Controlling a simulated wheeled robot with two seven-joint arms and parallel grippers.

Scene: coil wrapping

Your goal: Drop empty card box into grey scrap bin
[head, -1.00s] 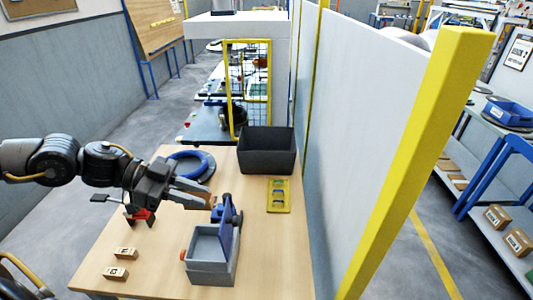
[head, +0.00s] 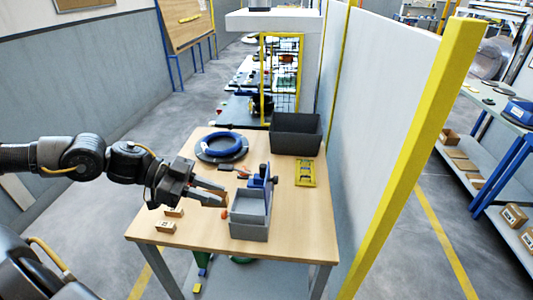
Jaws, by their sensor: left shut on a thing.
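My left gripper (head: 224,197) is shut on a small brown piece, perhaps the card box, which is mostly hidden by the fingers. It is over the table, just left of a light grey open box (head: 249,231). A dark grey open bin (head: 296,143) stands at the back right of the table; its inside looks dark and empty. I cannot tell for sure which of the two grey containers is the scrap bin. Two small tan labelled boxes (head: 166,227) lie at the table's front left. My right gripper is not in view.
A blue ring (head: 222,146) lies on a dark disc at the table's back left. A blue device (head: 261,183) stands behind the light grey box. A yellow tray (head: 305,173) lies to the right. A white partition with a yellow post (head: 415,140) borders the table's right side.

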